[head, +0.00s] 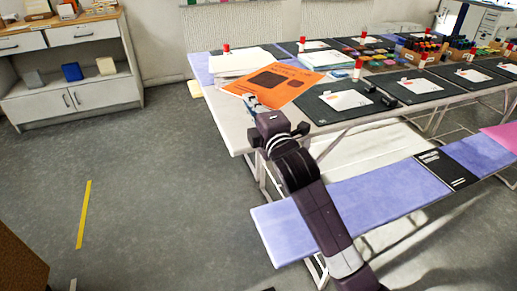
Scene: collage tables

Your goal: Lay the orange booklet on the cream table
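The orange booklet (292,84), with dark print on its cover, is at the near left corner of the long cream table (236,128). Its far side is beside a stack of white paper, and its right part overlaps a dark mat. I cannot tell whether it lies flat or is held slightly up. My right gripper (250,101) is at the booklet's near left edge, seemingly touching it. The fingers are small and partly hidden, so their grip is unclear. My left gripper is not in view.
Dark mats with white sheets (346,100) cover much of the table. Red-topped glue sticks (357,70) and colored pots stand among them. A bench with lilac pads (375,198) runs along the near side. A cabinet (70,70) stands at the left; the floor between is clear.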

